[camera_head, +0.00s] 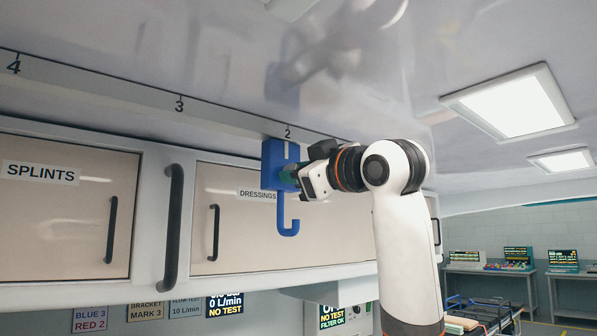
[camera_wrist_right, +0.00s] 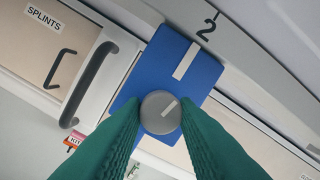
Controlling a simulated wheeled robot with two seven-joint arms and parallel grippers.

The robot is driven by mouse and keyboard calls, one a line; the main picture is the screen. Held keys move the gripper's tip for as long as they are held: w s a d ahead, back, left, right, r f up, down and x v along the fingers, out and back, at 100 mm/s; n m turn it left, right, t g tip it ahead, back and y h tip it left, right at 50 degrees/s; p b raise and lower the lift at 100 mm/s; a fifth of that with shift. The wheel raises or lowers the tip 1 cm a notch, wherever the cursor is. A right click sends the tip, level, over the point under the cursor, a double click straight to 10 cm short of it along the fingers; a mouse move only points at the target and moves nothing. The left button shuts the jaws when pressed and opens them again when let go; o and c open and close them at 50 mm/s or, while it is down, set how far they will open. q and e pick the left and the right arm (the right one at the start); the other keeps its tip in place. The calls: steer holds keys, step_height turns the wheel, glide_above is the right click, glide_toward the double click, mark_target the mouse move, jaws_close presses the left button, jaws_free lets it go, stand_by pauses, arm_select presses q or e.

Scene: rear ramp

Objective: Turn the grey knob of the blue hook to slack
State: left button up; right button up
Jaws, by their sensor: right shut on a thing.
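The blue hook (camera_head: 288,228) hangs from the rail under mark 2, with its curved end down. Its blue plate (camera_wrist_right: 140,80) fills the middle of the right wrist view and bears a white stripe. The round grey knob (camera_wrist_right: 161,112) sits on the lower part of the plate. A short pale line on the knob points up and right, roughly along the stripe but turned slightly clockwise from it. My right gripper (camera_head: 287,178) is shut on the knob, with a green finger on each side (camera_wrist_right: 161,118). In the head view the gripper hides the knob. My left gripper is not in view.
The rail (camera_head: 120,88) carries marks 2, 3 and 4. Behind the hook are cabinet doors labelled SPLINTS (camera_head: 65,215) and DRESSINGS (camera_head: 300,225), with dark handles (camera_head: 173,225). The ceiling (camera_head: 230,50) is close above my right arm.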

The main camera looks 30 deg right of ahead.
steer(key=shift+n+y, duration=0.4)
steer(key=shift+n, duration=0.8)
steer(key=o, duration=1)
steer(key=s+d+f+b, duration=0.1)
steer(key=s+b, duration=0.4)
steer(key=s, duration=0.6)
steer(key=shift+s+f, duration=0.35)
steer(key=shift+s, duration=0.05)
